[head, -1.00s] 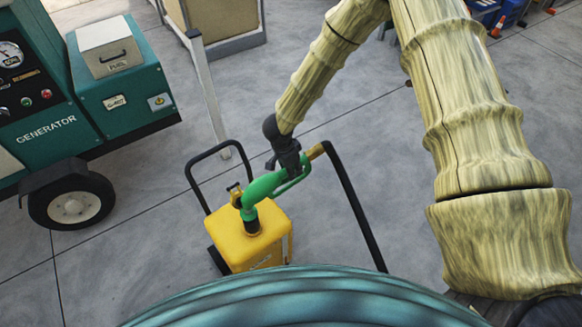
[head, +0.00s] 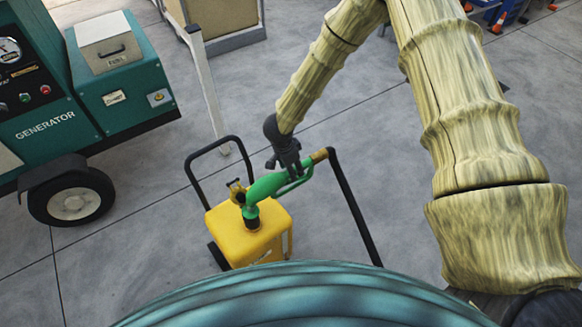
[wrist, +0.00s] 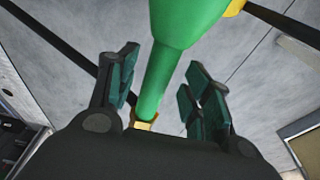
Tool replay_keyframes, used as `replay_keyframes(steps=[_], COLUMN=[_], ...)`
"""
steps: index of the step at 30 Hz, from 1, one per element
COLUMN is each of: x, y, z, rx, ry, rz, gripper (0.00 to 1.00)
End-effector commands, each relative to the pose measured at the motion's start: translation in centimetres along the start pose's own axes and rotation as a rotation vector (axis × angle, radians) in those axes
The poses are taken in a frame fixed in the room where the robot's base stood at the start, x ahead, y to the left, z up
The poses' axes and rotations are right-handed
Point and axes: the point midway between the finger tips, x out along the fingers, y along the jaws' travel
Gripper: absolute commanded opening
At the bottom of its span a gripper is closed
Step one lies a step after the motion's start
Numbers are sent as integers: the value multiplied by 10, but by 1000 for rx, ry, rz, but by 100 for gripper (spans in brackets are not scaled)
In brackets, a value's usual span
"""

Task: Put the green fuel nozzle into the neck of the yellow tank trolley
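The green fuel nozzle (head: 268,186) stands tilted at the yellow tank trolley (head: 248,243). Its spout end points down into the dark neck (head: 252,224) on top of the tank, and the spout's tip is hidden. A black hose runs from the brass fitting at its upper end. My gripper (head: 286,164) is at the nozzle's handle. In the wrist view the green handle (wrist: 163,82) passes between the two finger pads of my gripper (wrist: 160,92), with a visible gap on each side, so the gripper looks open around it.
A teal generator (head: 45,125) with a wheel stands at the left. A pale post (head: 208,95) rises behind the trolley's black handle (head: 190,165). The black hose (head: 355,210) hangs right of the tank. Grey floor right of the hose is clear.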

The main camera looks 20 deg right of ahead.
Motion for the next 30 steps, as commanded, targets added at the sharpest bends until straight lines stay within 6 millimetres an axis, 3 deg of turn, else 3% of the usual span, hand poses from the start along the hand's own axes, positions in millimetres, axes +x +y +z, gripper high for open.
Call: replay_keyframes(steps=[8,13,30], x=[0,-11,-104], y=[1,0,0], z=[0,0,0], rx=[0,0,0], ry=[0,-1,-1], rz=[1,1,0], gripper=[52,52,52])
